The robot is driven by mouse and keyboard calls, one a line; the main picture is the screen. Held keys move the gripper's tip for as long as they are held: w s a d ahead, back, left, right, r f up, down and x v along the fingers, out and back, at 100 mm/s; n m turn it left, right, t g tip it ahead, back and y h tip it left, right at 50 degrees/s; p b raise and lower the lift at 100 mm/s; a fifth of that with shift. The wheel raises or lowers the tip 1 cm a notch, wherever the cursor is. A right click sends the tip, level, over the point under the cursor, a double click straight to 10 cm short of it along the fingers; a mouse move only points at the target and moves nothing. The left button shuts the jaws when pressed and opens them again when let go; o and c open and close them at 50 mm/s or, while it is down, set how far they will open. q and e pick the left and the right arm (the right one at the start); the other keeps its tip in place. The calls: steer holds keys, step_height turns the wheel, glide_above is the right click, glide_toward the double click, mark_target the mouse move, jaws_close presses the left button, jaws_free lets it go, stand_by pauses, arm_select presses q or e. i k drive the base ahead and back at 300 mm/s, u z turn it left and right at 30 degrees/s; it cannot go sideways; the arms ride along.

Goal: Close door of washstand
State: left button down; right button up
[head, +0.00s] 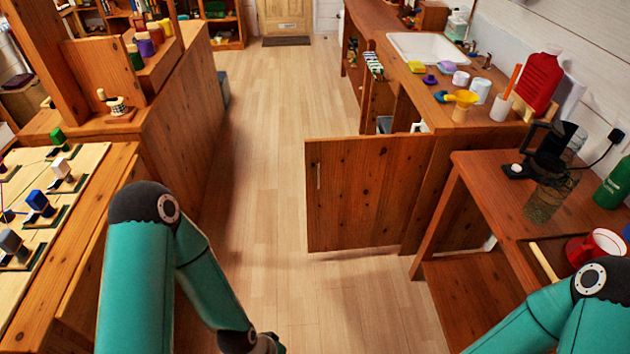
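The washstand (425,85) stands along the right side, a wooden counter with a white basin set in its top. Its wooden door (360,195) stands wide open, jutting left into the aisle, with a broad face toward me. A slim pale handle (318,177) is near the door's free left edge. The cupboard opening behind the door is partly hidden by it. My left arm reaches down to the bottom edge, in front of and left of the door and apart from it. My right arm is at the bottom right corner.
Bare floor (265,190) runs between the door and the left cabinet (180,110). A wooden table (490,180) with a coffee press (552,190) stands close right of the door. A board with switches (50,200) lies at left.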

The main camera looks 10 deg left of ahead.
mark_target(362, 192)
steer(key=u, duration=0.1)
steer(key=i, duration=0.9)
steer(key=z, duration=0.1)
